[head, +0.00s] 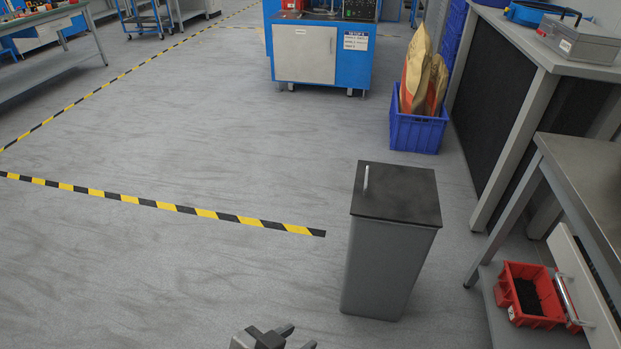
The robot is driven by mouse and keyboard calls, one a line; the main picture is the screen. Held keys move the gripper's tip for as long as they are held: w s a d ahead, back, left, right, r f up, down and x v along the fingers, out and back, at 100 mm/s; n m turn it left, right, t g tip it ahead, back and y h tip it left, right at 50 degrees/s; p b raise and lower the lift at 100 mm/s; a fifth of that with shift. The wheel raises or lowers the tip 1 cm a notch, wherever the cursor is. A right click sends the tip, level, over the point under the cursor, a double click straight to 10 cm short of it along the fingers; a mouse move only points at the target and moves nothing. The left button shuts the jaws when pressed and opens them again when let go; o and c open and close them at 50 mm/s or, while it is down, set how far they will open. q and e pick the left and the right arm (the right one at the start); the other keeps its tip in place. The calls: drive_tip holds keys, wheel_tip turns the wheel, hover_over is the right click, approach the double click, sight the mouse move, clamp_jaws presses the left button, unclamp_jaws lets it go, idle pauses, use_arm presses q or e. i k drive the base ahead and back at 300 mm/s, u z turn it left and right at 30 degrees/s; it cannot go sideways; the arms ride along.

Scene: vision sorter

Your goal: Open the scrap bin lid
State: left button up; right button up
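The scrap bin (385,268) is a tall grey box standing upright on the floor, right of the middle in the head view. Its dark flat lid (405,193) lies shut on top. A small pale upright handle (366,176) stands near the lid's left edge. My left gripper (300,336) shows at the bottom edge, to the left of and nearer than the bin's foot. Its two fingers are apart with nothing between them, and it touches nothing. My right gripper is out of view.
A metal workbench (590,175) with a red tray (527,297) on its lower shelf stands to the right. A blue crate (417,135) holding sacks stands behind the bin. Yellow-black tape (170,207) marks the floor. The floor left of the bin is clear.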

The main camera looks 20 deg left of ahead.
sight(398, 193)
drive_tip(key=z, duration=0.6)
drive_tip(key=i, duration=1.3)
drive_tip(key=u, duration=2.6)
